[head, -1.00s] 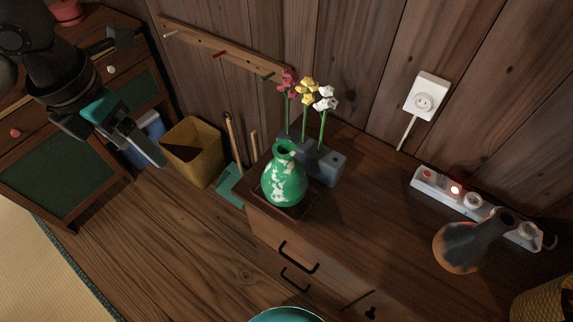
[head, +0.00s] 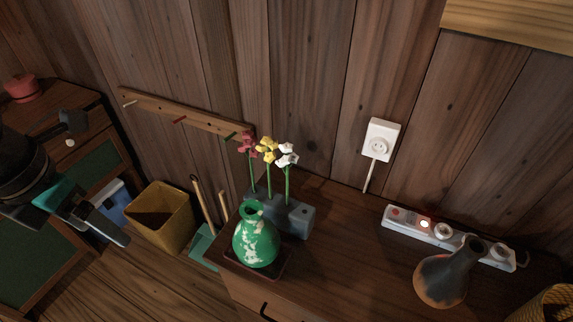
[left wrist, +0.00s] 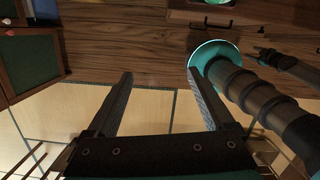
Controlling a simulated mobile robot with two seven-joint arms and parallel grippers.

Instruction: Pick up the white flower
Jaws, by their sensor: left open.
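The white flower (head: 287,156) stands upright on a green stem in a grey block holder (head: 299,219) on the wooden cabinet. A yellow flower (head: 267,148) and a red flower (head: 247,143) stand to its left in the same holder. A green and white vase (head: 256,240) on a dark tray is in front of the holder and hides part of it. My left gripper (head: 118,232) is at the left of the head view, well away from the flowers. In the left wrist view its two fingers (left wrist: 160,88) are apart with nothing between them.
A dark round vase (head: 441,279) and a white power strip (head: 440,234) are on the cabinet's right. A wall socket (head: 380,143) is behind. A peg rail (head: 180,112), a yellow bin (head: 160,214) and a green dustpan (head: 205,246) are left of the cabinet.

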